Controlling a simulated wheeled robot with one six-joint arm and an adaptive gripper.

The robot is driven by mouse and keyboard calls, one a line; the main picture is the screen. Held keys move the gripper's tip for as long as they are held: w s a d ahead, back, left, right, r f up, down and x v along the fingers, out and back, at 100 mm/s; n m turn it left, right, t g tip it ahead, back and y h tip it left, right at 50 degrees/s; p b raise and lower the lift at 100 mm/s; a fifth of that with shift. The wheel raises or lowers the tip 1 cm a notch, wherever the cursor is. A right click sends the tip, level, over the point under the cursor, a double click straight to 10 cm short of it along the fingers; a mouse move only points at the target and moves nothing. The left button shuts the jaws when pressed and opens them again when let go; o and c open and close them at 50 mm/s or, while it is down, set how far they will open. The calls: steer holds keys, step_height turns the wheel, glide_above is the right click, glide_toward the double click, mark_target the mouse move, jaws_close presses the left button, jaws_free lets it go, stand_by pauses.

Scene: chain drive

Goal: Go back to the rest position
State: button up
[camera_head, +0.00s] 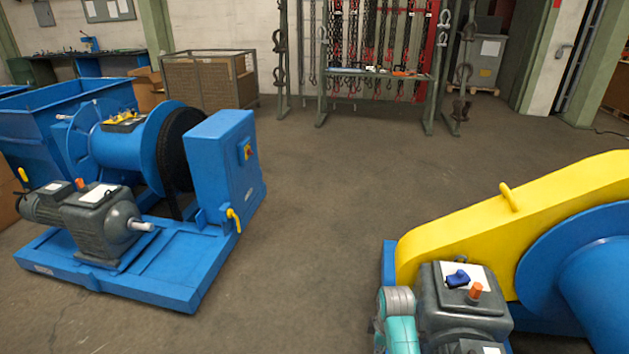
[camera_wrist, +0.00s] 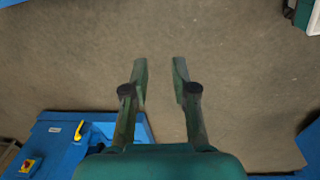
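My gripper (camera_wrist: 160,75) shows in the wrist view with its two green fingers apart and nothing between them. It hangs over bare concrete floor. A blue cabinet (camera_wrist: 55,145) with a yellow handle (camera_wrist: 79,130) and a red-and-yellow switch (camera_wrist: 27,165) is at the lower left of that view, beside the left finger and apart from the fingertips. In the head view my gripper's fingers cannot be made out.
In the head view, a blue winch machine (camera_head: 120,150) with a grey gear motor (camera_head: 100,220) stands left. A machine with a yellow guard (camera_head: 480,225) and blue drum (camera_head: 595,270) fills the lower right. Floor (camera_head: 310,210) between them is clear. A chain rack (camera_head: 375,60) stands behind.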

steer(key=s+f+m+t, duration=0.3)
steer(key=s+f, duration=0.6)
steer(key=s, duration=0.2)
steer(key=s+m+t, duration=0.3)
steer(key=s+m, duration=0.1)
steer(key=s, duration=1)
steer(key=s+r+m+t, duration=0.4)
steer(key=s+r, duration=0.5)
steer(key=s, duration=0.4)
steer(key=s+r+m+t, duration=0.1)
steer(key=s+r, duration=0.3)
steer(key=r, duration=0.5)
steer(key=s+r+m+t, duration=0.2)
steer(key=s+r, duration=0.3)
steer(key=r, duration=0.4)
steer(key=shift+s+d+r+m+t, duration=0.2)
steer(key=shift+s+m+t, duration=0.1)
steer(key=shift+m, duration=0.1)
